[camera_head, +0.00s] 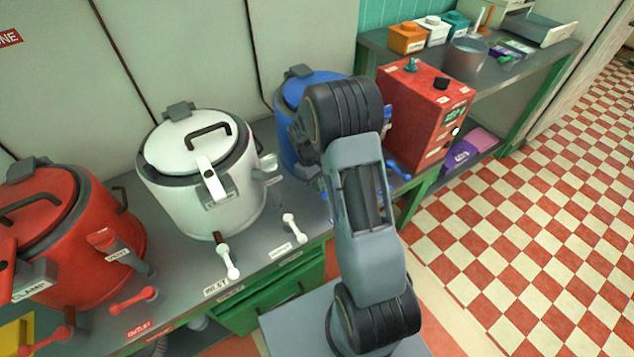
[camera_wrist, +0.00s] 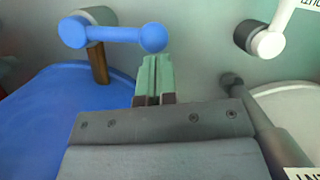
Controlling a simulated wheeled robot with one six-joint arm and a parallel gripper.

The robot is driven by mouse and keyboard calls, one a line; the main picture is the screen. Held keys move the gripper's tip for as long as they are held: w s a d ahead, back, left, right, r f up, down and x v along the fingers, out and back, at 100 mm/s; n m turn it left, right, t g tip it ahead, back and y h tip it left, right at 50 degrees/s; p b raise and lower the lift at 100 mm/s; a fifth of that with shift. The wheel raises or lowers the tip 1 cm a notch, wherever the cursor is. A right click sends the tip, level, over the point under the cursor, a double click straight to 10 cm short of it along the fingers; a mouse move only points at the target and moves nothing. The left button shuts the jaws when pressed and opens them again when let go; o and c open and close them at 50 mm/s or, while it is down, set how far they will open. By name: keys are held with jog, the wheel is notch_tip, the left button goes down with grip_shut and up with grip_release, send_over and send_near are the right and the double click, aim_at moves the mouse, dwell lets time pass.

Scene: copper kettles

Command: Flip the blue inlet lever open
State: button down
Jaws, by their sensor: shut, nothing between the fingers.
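The blue lever (camera_wrist: 118,35), a bar with a ball at each end, shows in the wrist view, lying roughly crosswise. Its left ball sits by a grey-white mount, and a brown post stands below it. My gripper (camera_wrist: 152,72) has green fingertips pressed together with nothing between them. The tips are just below the lever's right ball; I cannot tell whether they touch it. In the head view the blue kettle (camera_head: 290,95) stands behind my arm, which hides much of it and my fingertips.
A white kettle (camera_head: 195,165) and a red kettle (camera_head: 75,240) stand to the left. A white lever (camera_wrist: 275,28) is right of my gripper in the wrist view. Another blue lever (camera_head: 399,170) lies right of my arm. A red control box (camera_head: 425,115) stands nearby.

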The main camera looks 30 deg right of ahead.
jog(key=shift+s+n, duration=0.35)
jog(key=shift+n, duration=0.15)
